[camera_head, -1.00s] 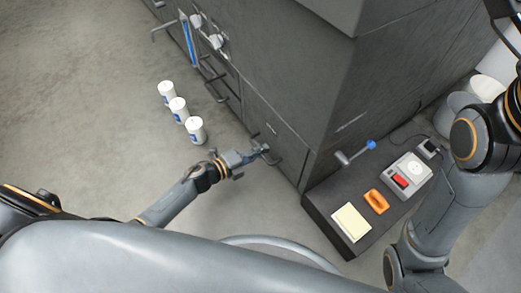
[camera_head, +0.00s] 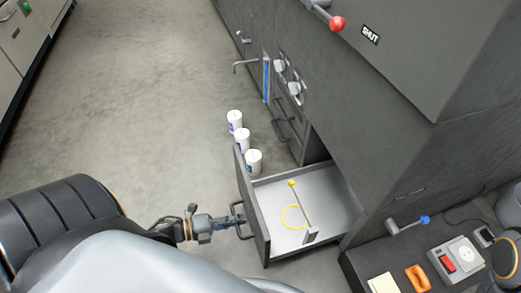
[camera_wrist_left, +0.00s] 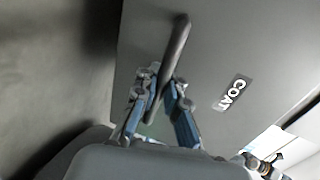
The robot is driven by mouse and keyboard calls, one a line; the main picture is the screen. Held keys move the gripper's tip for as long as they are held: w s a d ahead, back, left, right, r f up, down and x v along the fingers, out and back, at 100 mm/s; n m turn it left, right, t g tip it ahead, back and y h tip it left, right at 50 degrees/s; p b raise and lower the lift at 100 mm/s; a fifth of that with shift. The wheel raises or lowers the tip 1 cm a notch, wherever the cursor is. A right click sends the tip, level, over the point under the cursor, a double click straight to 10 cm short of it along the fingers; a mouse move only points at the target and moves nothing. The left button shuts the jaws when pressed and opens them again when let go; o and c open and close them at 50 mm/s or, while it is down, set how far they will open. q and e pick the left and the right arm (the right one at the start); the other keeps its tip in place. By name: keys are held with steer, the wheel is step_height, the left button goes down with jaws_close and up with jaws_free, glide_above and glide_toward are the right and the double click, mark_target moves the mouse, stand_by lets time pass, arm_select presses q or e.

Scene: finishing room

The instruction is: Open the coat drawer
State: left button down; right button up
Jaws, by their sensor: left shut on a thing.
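The coat drawer (camera_head: 262,192) stands pulled out from the dark cabinet, and its inside shows in the head view. Its front carries a "COAT" label (camera_wrist_left: 233,93) in the left wrist view. My left gripper (camera_head: 236,221) is shut on the drawer's bar handle (camera_wrist_left: 174,50); its fingers also show in the left wrist view (camera_wrist_left: 160,100). Inside the drawer lie a yellow ring (camera_head: 294,217) and a thin rod with a yellow knob (camera_head: 292,184) and a grey block at its other end. My right gripper is not in view.
Several white canisters (camera_head: 242,140) stand on the floor just beyond the drawer front. A low dark bench (camera_head: 358,272) at right holds an orange tool (camera_head: 417,278), a pale pad and a grey box with a red switch (camera_head: 457,258). A red-knobbed lever (camera_head: 338,24) sits by a "SHUT" label.

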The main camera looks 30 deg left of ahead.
arm_select(q)
steer(key=shift+f+v, duration=0.15)
steer(key=shift+v, duration=0.8)
steer(key=shift+f+v, duration=0.15)
steer(key=shift+v, duration=0.75)
steer(key=c, duration=1.4)
jaws_free()
steer(key=v, duration=1.2)
steer(key=shift+f, duration=0.1)
